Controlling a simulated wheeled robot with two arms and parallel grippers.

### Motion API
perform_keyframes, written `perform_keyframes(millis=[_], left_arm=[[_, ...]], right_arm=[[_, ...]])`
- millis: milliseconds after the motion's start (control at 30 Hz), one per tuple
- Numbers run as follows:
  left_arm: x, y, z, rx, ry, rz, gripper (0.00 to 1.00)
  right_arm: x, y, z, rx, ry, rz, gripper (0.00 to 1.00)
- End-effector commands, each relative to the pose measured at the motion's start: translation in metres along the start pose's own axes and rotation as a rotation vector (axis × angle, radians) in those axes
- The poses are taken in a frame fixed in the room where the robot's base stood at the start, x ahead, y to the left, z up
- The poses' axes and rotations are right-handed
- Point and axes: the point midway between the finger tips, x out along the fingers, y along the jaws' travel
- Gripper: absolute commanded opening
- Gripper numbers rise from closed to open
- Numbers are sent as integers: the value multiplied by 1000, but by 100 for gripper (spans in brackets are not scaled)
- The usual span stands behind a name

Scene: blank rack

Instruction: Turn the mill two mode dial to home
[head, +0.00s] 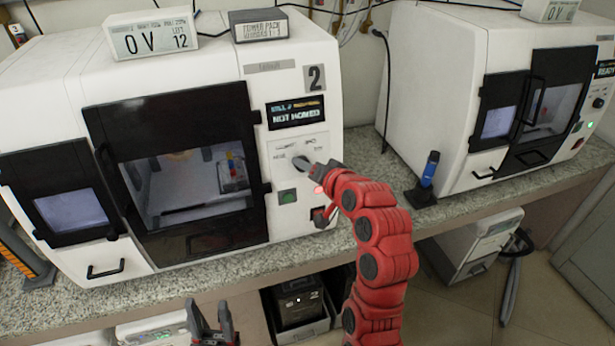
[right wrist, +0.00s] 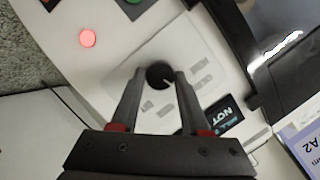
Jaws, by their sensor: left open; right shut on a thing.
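Mill two (head: 210,95) is the white machine with a "2" plate at its upper right, and its screen (head: 297,113) reads "NOT HOMED". Its mode dial (right wrist: 159,75) is a dark round knob with a light pointer mark, on a pale panel below the screen. My right gripper (right wrist: 158,85) is shut on the dial, one finger on each side. My left gripper (head: 212,325) is open and empty, low at the front edge of the picture, away from the machine.
Green button (head: 287,196) sits below the dial panel, and a lit red light (right wrist: 87,39) shows nearby in the wrist view. A second mill (head: 430,80) stands to the right. A blue-handled tool (head: 430,168) stands upright on the counter (head: 360,150) between them.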

Motion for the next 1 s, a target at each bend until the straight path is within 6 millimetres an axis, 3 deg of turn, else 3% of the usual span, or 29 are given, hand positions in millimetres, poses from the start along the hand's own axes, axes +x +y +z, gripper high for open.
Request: perform_keyframes(millis=[33, 500, 1000], left_arm=[[-12, 1, 2, 0, 0, 0, 50], [-60, 3, 10, 0, 0, 0, 50], [-84, 4, 14, 0, 0, 0, 50]], right_arm=[[2, 2, 4, -45, 1, 10, 0], [2, 0, 4, -460, 2, 137, 0], [1, -3, 3, -716, -2, 216, 0]])
